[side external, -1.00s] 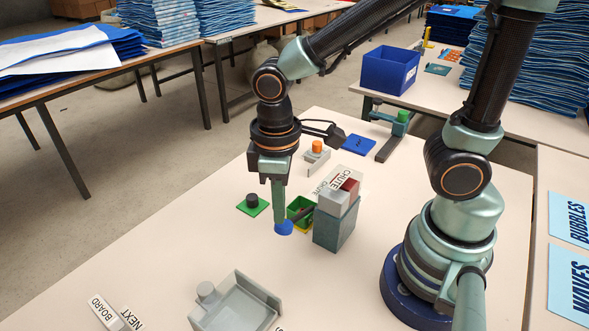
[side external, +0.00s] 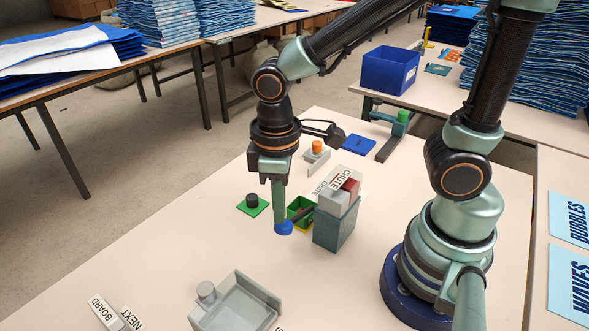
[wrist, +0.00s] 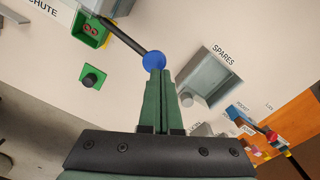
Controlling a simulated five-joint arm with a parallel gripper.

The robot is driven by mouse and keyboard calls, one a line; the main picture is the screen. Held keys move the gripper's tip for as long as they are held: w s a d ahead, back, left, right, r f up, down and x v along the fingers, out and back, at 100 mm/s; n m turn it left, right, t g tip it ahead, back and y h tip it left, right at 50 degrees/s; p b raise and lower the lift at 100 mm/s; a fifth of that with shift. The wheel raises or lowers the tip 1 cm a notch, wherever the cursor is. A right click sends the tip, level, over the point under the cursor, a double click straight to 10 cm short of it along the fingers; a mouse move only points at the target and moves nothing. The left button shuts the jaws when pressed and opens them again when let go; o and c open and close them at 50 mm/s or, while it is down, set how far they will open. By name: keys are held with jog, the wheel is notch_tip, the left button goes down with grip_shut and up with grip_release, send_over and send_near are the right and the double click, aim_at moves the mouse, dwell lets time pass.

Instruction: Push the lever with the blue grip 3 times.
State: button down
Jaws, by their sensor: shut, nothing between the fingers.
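The lever's blue grip (side external: 284,228) sits at the end of a dark rod, beside the grey chute box (side external: 333,228). In the wrist view the blue grip (wrist: 154,61) shows at my fingertips, with the dark rod (wrist: 125,37) running up and left from it. My gripper (side external: 279,222) points straight down, shut and empty, with its tips at the blue grip. The tips overlap the grip in both views; I cannot tell whether they press on it.
A green tray (side external: 299,207) stands behind the grip, and a black knob on a green plate (side external: 252,204) is to the left. A grey SPARES tray (side external: 236,306) lies in front. An orange button (side external: 317,147) and a blue pad (side external: 359,145) are farther back.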

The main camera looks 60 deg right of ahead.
aim_at(280, 226)
jog(key=shift+f, duration=0.15)
jog(key=shift+f, duration=3.55)
jog(key=shift+r, duration=4.2)
jog(key=w+d+r+m+t, duration=0.3)
jog(key=d+r+m+t, duration=0.2)
jog(key=d+r, duration=0.4)
jog(key=d+m, duration=0.1)
jog(key=d, duration=0.1)
jog(key=shift+d+r+t, duration=0.3)
jog(key=shift+r, duration=0.1)
